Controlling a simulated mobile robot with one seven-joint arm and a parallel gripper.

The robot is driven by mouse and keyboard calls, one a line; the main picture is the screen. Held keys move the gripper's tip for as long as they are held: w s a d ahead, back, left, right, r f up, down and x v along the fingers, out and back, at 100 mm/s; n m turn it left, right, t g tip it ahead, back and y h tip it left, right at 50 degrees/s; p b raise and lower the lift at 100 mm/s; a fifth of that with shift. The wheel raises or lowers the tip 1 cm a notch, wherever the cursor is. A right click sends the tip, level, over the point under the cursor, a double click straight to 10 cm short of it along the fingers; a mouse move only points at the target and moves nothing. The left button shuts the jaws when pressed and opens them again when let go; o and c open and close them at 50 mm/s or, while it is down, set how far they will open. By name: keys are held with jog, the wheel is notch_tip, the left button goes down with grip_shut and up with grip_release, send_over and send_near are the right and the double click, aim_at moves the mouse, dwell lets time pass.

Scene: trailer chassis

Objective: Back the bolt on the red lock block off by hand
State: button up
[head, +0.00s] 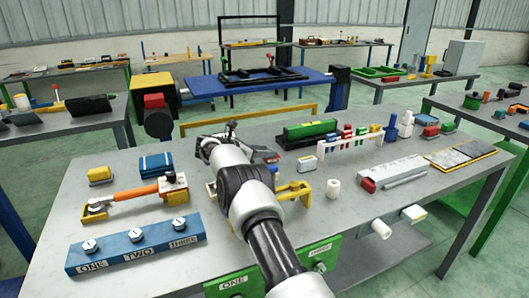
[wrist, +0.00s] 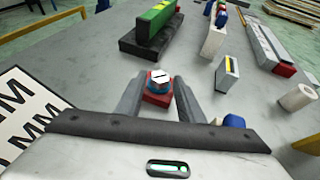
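The red lock block (wrist: 157,99) is in the upper middle of the wrist view, with a blue ring on top. Its bolt (wrist: 160,76) has a pale hexagonal head with a dark slot. My gripper (wrist: 158,84) is open, with one dark finger on each side of the bolt and block. A narrow gap seems to show on both sides, though I cannot tell how far the fingertips reach down. In the head view my arm hides most of the gripper, and I cannot make out the lock block there.
A green block on a black base (wrist: 152,28) stands beyond the lock block. A white box (wrist: 227,73), a white cylinder (wrist: 297,97) and a blue part (wrist: 234,121) are to the right. A printed sign (wrist: 30,115) is at left. A blue bolt panel (head: 135,247) lies at the table's front left.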

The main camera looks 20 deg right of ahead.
jog(key=c, duration=0.7)
jog(key=shift+c, duration=0.2)
jog(key=shift+r, duration=0.1)
jog(key=shift+d+n+t+b, duration=0.1)
jog(key=shift+n+t+b, duration=0.2)
jog(key=shift+n+t, duration=0.1)
jog(key=shift+s+d+n+t+y+b, duration=0.1)
jog(key=shift+s+n+t+y+b, duration=0.15)
jog(key=shift+n+t+y+b, duration=0.45)
jog(key=shift+s+n+t+b, duration=0.1)
jog(key=shift+n+t+b, duration=0.4)
jog(key=shift+t+b, duration=0.1)
jog(key=o, duration=1.1)
jog(key=shift+c, duration=0.2)
